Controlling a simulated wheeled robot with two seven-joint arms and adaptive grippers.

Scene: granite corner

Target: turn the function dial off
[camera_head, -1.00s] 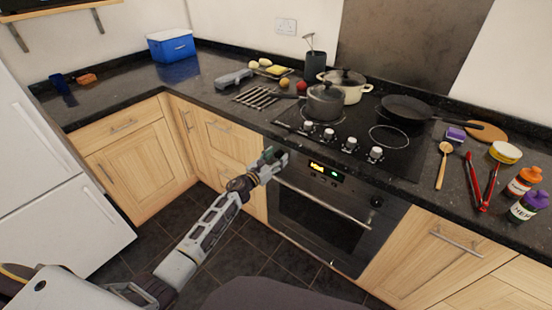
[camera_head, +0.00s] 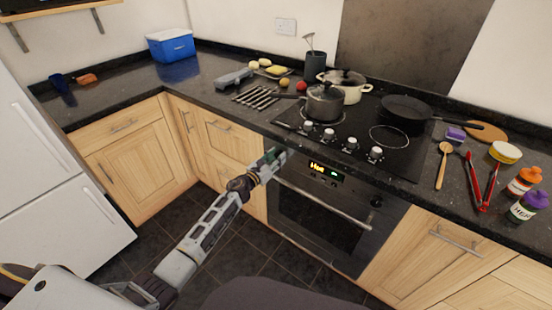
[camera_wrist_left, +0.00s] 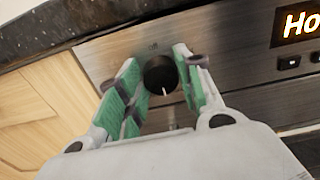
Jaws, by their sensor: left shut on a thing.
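The function dial (camera_wrist_left: 160,76) is a round black knob on the left of the steel oven panel (camera_wrist_left: 232,50). In the left wrist view its white mark points down, away from the small lettering above the knob. My left gripper (camera_wrist_left: 163,72) has its green-padded fingers on both sides of the dial and is shut on it. In the head view my left gripper (camera_head: 278,156) reaches the left end of the oven panel and hides the dial. The oven display (camera_head: 316,167) is lit yellow. My right gripper is not in view.
The dark counter edge (camera_wrist_left: 60,48) runs just above the panel. The hob with its row of knobs (camera_head: 329,134) and a lidded pot (camera_head: 325,104) is above the oven. The oven door handle (camera_head: 322,204) lies below. A second black dial (camera_head: 376,202) is at the panel's right end.

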